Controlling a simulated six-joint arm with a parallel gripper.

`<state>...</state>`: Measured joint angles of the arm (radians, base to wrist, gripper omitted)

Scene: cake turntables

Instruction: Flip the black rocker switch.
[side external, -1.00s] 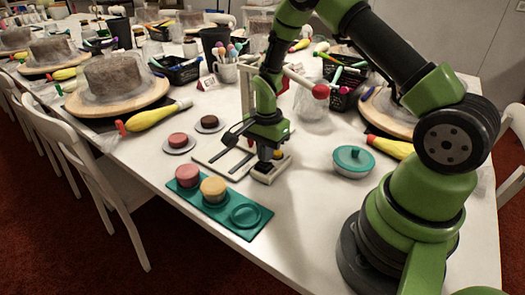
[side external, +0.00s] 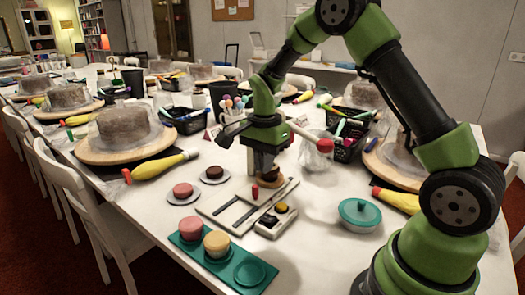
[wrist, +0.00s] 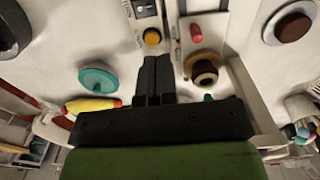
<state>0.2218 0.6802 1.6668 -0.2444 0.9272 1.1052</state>
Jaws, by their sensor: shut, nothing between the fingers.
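The black rocker switch (side external: 268,222) sits on a small white box (side external: 265,232), beside a round yellow button (side external: 281,208). In the wrist view the switch (wrist: 145,7) shows at the top edge, partly cut off, with the yellow button (wrist: 152,37) between it and my fingertips. My gripper (side external: 262,172) is shut and empty, behind the box in the side view. In the wrist view the shut fingers (wrist: 157,62) point at the yellow button, apart from the switch. I cannot tell which way the rocker is tipped.
A slotted panel with a red knob (side external: 255,192) lies left of the box. A brown ringed piece (wrist: 205,70) is close beside my fingers. A red-ended lever (side external: 324,146) stands behind right. A teal lidded bowl (side external: 359,213) and a teal tray (side external: 245,274) flank the box.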

